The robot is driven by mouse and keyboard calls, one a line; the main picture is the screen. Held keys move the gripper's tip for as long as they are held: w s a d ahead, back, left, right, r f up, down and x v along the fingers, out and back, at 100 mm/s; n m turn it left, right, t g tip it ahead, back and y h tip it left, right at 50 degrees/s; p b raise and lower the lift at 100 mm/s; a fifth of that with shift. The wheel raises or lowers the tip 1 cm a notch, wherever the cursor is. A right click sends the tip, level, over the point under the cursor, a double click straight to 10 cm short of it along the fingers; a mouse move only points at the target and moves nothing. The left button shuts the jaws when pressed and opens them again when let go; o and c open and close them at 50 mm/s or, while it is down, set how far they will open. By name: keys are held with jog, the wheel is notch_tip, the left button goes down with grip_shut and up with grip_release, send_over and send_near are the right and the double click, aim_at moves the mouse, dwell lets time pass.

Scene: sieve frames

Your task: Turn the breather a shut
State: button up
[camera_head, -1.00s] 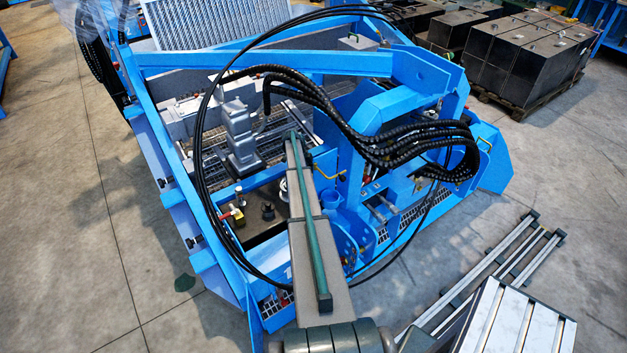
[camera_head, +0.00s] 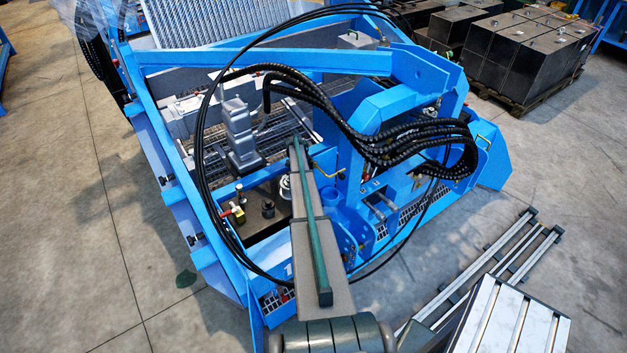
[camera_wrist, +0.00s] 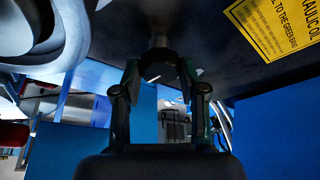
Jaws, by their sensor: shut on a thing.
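In the wrist view a small dark fitting (camera_wrist: 158,72) on a short metal stem hangs under a dark plate. It appears to be the breather a, though no label on it can be read. My gripper (camera_wrist: 159,67) has its two fingertips on either side of this fitting and is shut on it. Whether the fitting is turned open or shut cannot be seen. In the head view my arm covers the gripper and the held fitting.
In the head view a dark cap (camera_head: 268,209) and a red-handled valve (camera_head: 239,199) stand left of my arm. Black hoses (camera_head: 420,150) loop over the blue frame (camera_head: 300,63). In the wrist view a large pale rounded part (camera_wrist: 75,30) is close at left, and a yellow label (camera_wrist: 275,25) at right.

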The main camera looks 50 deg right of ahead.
jog(key=shift+c, duration=0.5)
jog(key=m+b, duration=0.1)
jog(key=b, duration=0.2)
jog(key=shift+f+y+b, duration=0.3)
jog(key=shift+f+b, duration=0.05)
jog(key=shift+f, duration=0.05)
jog(key=shift+d+m+y+b, duration=0.1)
jog(key=shift+m+y+b, duration=0.2)
jog(key=shift+m+b, duration=0.8)
jog(key=shift+r+m+y+b, duration=0.3)
jog(key=shift+r+m+b, duration=0.05)
jog(key=shift+m+b, duration=0.5)
jog(key=o, duration=1.1)
jog(key=shift+o, duration=0.2)
jog(key=shift+r, duration=0.1)
jog(key=v, duration=1.2)
jog(key=shift+w, duration=0.2)
